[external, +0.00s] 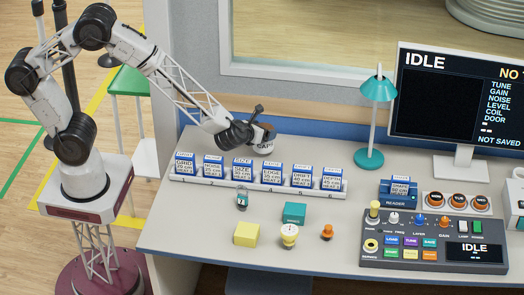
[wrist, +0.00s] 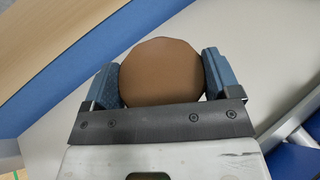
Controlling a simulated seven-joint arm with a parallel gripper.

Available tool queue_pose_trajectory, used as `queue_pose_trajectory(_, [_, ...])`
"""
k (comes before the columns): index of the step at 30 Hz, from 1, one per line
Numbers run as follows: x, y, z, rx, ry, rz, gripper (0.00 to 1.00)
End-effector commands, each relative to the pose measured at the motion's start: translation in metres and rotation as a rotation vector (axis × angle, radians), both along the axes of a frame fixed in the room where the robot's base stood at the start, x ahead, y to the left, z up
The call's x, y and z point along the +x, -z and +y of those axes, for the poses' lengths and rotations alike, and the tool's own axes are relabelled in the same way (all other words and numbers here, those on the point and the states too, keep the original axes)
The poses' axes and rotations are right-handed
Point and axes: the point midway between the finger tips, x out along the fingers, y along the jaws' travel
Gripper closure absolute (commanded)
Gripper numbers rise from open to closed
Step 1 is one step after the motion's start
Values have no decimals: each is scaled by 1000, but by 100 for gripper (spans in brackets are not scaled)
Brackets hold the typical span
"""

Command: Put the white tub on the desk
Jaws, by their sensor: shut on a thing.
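The white tub (external: 264,146) has dark lettering on its side and hangs from my gripper (external: 258,132) over the back left of the desk (external: 190,220). In the wrist view a round brown top (wrist: 160,68) sits between the two blue fingers of my gripper (wrist: 161,76), which are shut on it from both sides. The tub's white side is hidden in the wrist view. I cannot tell whether its bottom touches the desk. The pale desk surface (wrist: 262,45) also shows in the wrist view.
A row of labelled blue-and-white blocks (external: 262,173) stands in a rack just in front of the tub. A teal lamp (external: 369,158) stands to the right. A yellow cube (external: 246,233), a teal block (external: 294,212) and a control panel (external: 435,240) are nearer the front.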

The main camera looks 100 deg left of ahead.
Motion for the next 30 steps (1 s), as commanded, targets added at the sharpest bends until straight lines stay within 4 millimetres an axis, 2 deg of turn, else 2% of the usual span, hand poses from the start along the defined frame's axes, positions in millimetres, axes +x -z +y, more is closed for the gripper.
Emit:
queue_pose_trajectory(7, [0,24,0,0,0,0,44])
queue_pose_trajectory(22, [0,29,0,1,0,0,44])
queue_pose_trajectory(23, [0,29,0,1,0,0,14])
queue_pose_trajectory(24, [0,29,0,1,0,-1,8])
queue_pose_trajectory(26, [0,29,0,1,0,-1,0])
queue_pose_trajectory(30, [0,29,0,0,0,0,0])
